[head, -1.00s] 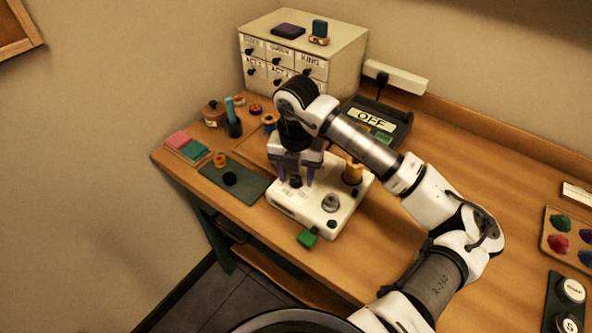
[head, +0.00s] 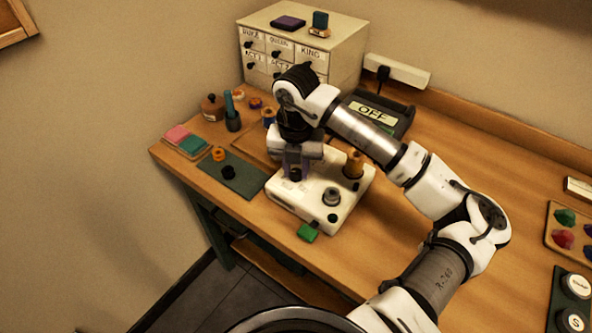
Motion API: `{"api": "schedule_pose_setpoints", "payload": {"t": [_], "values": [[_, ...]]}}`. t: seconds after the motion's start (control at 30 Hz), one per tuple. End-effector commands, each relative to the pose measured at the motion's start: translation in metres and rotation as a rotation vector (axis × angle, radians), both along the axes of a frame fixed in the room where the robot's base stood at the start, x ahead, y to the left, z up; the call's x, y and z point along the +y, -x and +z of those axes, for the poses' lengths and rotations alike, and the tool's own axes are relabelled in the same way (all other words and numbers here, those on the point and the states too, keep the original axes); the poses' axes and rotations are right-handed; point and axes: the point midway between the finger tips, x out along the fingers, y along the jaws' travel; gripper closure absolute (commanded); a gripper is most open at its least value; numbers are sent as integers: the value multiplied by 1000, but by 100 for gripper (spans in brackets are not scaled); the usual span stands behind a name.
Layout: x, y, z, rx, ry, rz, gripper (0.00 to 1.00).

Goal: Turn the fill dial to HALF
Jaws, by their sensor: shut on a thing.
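A white winder box (head: 349,207) stands on the table below my gripper. A small black dial (head: 296,174) shows on its left part, between the fingers. My gripper (head: 296,173) points down with its purple-grey fingers closed in on the dial, one at each side. The dial's pointer and any FULL or HALF marks are hidden or too small to read. The box also bears a gold spool (head: 353,164) on a post, a grey metal knob (head: 331,196) and a green lever (head: 307,232) at its front.
A dark device with an OFF label (head: 372,112) stands behind the box, beneath my arm. A label-fronted drawer cabinet (head: 345,45) is at the back. A green mat (head: 245,182) with small spools lies to the left. The table to the right (head: 470,150) is mostly clear.

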Motion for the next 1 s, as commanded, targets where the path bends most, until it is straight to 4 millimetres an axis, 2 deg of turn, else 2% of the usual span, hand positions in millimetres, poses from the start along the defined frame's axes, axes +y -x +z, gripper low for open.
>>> {"api": "schedule_pose_setpoints", "payload": {"t": [0.03,0.23,0.7,1.0], "values": [[0,0,-6,-3,2,27,97],[-1,-1,-9,-3,4,184,97],[0,0,-5,-1,2,622,97],[0,0,-3,-1,0,835,97]]}}
